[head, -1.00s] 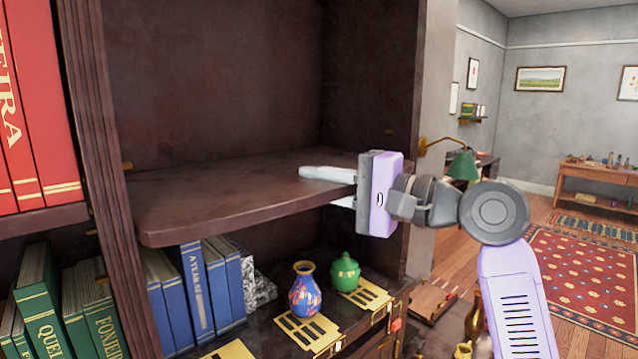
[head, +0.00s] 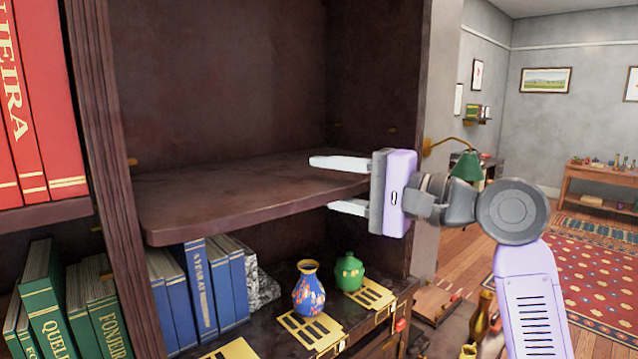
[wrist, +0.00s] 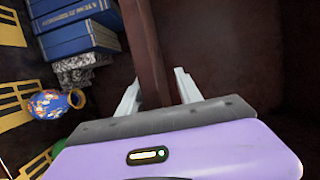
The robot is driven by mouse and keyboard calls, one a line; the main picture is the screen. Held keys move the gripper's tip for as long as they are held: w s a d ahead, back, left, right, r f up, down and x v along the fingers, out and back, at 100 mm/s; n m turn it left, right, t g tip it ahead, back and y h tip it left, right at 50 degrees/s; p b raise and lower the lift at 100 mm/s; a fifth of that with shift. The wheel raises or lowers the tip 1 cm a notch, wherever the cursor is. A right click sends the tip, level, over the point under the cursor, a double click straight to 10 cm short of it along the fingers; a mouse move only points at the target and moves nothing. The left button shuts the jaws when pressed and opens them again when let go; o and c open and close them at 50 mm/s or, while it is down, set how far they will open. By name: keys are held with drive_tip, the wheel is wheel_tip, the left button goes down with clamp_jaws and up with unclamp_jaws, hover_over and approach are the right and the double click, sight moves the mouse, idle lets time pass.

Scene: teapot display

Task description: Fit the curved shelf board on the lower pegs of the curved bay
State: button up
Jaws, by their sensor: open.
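The curved shelf board (head: 225,205) is dark brown with a rounded front left corner. It lies about level across the curved bay (head: 225,80), above the blue books. My gripper (head: 322,184) is at its right front edge, one finger above the board and one below. The fingers are open, with gaps to the board. In the wrist view the board (wrist: 148,45) runs edge-on between the spread fingers. Small brass pegs show on the left wall (head: 133,162) and right wall (head: 392,130), above the board. Any pegs under the board are hidden.
Below the board stand blue books (head: 195,290), a blue patterned vase (head: 308,290) and a green lidded jar (head: 349,272). The bay's left upright (head: 105,130) separates it from red and green books. Above the board the bay is empty.

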sight(356, 185)
drive_tip(key=b+v, duration=0.1)
drive_tip(key=v, duration=0.5)
drive_tip(key=shift+b, duration=0.3)
drive_tip(key=shift+s, duration=0.1)
